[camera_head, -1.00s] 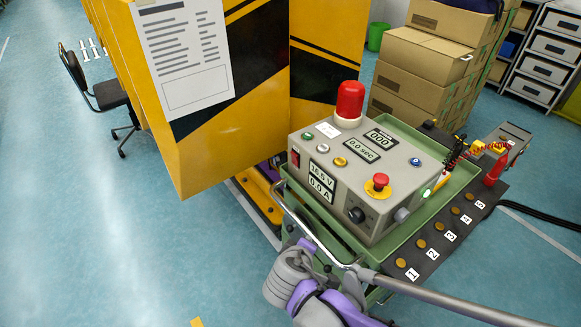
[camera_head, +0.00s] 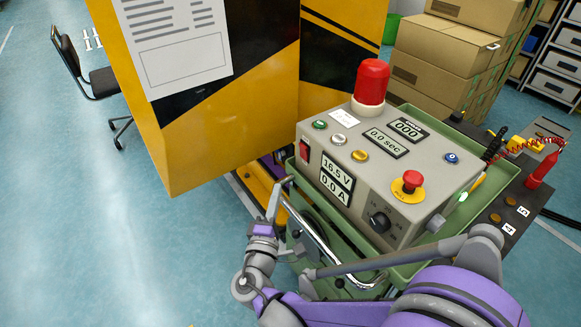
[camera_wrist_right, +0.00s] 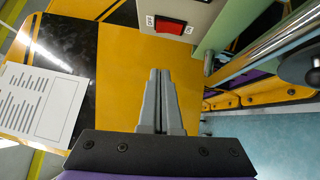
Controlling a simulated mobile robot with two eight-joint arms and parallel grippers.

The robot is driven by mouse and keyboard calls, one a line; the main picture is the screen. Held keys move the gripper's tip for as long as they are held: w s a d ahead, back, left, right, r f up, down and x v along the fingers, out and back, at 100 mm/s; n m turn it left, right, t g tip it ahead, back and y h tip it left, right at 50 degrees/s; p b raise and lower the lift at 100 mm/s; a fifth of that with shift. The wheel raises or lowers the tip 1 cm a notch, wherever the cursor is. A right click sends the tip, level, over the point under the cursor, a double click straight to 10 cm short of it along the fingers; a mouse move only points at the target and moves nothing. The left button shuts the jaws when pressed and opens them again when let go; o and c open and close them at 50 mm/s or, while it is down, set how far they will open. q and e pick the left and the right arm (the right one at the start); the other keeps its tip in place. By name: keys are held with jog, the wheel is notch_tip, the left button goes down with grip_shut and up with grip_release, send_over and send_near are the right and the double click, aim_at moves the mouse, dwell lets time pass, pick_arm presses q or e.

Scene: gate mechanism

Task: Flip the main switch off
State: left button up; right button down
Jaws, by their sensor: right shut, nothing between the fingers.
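The main switch appears to be the red rocker (camera_head: 304,151) on the left end of the grey control box's (camera_head: 399,215) sloping front panel. In the right wrist view the red rocker (camera_wrist_right: 171,26) sits at the top, just beyond the fingertips, with small ON/OFF labels beside it. Which way it is tipped is hard to tell. My right gripper (camera_head: 280,187) is shut and empty, below and left of the switch, apart from it. Its closed fingers (camera_wrist_right: 160,75) point toward the panel in the wrist view. My left gripper is not in view.
A metal handrail (camera_head: 310,236) runs along the front of the green cart (camera_head: 408,262), close to my right gripper. A yellow-and-black cabinet (camera_head: 200,145) stands at left. A red emergency button (camera_head: 412,180) and a red lamp (camera_head: 372,82) project from the box.

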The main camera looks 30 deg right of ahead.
aim_at(303, 152)
jog(key=s+d+b+x, duration=0.1)
jog(key=s+d+x, duration=0.1)
jog(key=x, duration=1)
jog(key=shift+w+d, duration=0.3)
jog(key=shift+w, duration=0.05)
jog(key=shift+r, duration=0.1)
